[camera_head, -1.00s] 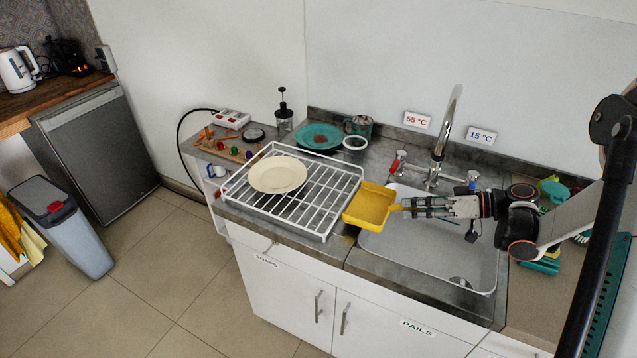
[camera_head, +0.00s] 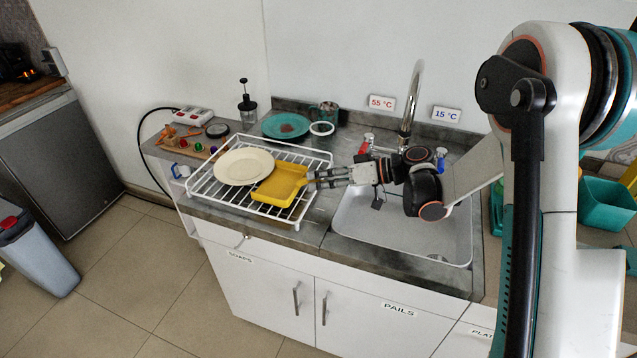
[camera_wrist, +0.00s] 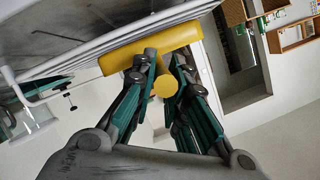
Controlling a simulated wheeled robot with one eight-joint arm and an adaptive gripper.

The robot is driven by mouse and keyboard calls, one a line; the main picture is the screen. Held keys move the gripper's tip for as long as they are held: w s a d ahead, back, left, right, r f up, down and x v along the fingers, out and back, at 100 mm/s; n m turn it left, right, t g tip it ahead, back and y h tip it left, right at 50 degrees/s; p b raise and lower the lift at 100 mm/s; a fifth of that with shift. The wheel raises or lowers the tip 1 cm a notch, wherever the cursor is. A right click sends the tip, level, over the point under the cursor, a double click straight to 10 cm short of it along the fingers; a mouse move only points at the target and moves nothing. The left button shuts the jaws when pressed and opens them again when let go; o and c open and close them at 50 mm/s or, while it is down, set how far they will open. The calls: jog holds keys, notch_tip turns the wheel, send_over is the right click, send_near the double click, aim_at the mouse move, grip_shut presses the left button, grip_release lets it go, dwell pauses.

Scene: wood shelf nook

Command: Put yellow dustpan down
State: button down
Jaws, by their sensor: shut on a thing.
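The yellow dustpan (camera_head: 280,186) is at the right part of the white wire dish rack (camera_head: 213,205), beside the cream plate (camera_head: 243,167). My gripper (camera_head: 312,181) is shut on the dustpan's handle from the right. In the wrist view, the fingers (camera_wrist: 163,85) close around the yellow handle, and the dustpan (camera_wrist: 165,45) lies across close to the white rack (camera_wrist: 110,42). I cannot tell whether the dustpan's underside touches the rack wires.
A sink basin (camera_head: 400,230) with a tall faucet (camera_head: 411,105) is right of the rack. A teal plate (camera_head: 285,125), a white ring-shaped item (camera_head: 321,128) and a dark press jar (camera_head: 247,108) stand behind. Small items lie on a board at the left.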

jog(key=shift+a+f+b, duration=0.25)
jog(key=shift+b, duration=0.05)
jog(key=shift+d+r, duration=0.1)
jog(key=shift+r, duration=0.05)
jog(key=c, duration=1.6)
grip_release()
